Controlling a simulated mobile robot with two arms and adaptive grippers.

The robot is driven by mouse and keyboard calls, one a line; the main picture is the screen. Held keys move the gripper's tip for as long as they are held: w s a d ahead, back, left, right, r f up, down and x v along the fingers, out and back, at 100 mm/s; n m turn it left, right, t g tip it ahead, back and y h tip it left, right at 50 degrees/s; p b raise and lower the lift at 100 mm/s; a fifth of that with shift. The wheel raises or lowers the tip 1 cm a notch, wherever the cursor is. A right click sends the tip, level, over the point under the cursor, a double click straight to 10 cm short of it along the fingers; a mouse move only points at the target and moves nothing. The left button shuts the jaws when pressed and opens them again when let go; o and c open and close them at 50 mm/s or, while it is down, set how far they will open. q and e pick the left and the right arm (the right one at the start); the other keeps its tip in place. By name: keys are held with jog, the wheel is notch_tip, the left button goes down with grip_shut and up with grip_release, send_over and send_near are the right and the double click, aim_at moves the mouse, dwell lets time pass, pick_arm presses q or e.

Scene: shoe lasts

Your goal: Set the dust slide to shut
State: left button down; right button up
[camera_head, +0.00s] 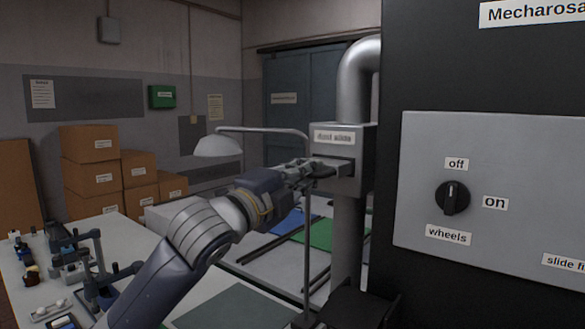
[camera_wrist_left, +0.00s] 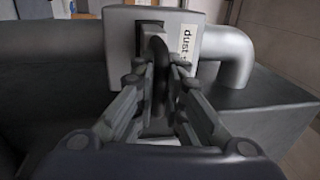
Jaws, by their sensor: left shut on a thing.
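The dust slide (camera_head: 355,143) is a grey box on the vertical pipe, with a label reading "dust slide". My left gripper (camera_head: 316,168) reaches the front of the box from the left. In the left wrist view my left gripper (camera_wrist_left: 158,75) is shut on a dark rounded handle (camera_wrist_left: 158,52) that stands out from the box. How far the slide is pushed in is hard to tell. My right gripper is not in view.
A grey panel (camera_head: 500,150) with a "wheels" knob (camera_head: 453,197) stands close on the right. A lamp (camera_head: 218,146) on a thin stand is beside the arm. A workbench (camera_head: 120,235) holds small tools at left. Boxes (camera_head: 90,150) are stacked behind.

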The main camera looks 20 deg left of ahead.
pick_arm(q)
jog(key=x, duration=0.3)
jog(key=shift+w+f+p, duration=0.1)
jog(key=shift+f+p, duration=0.05)
jog(key=shift+p, duration=0.2)
jog(key=c, duration=1.7)
grip_release()
jog(key=shift+w+f, duration=0.1)
jog(key=shift+w, duration=0.05)
jog(key=shift+o, duration=0.2)
jog(key=v, duration=1.2)
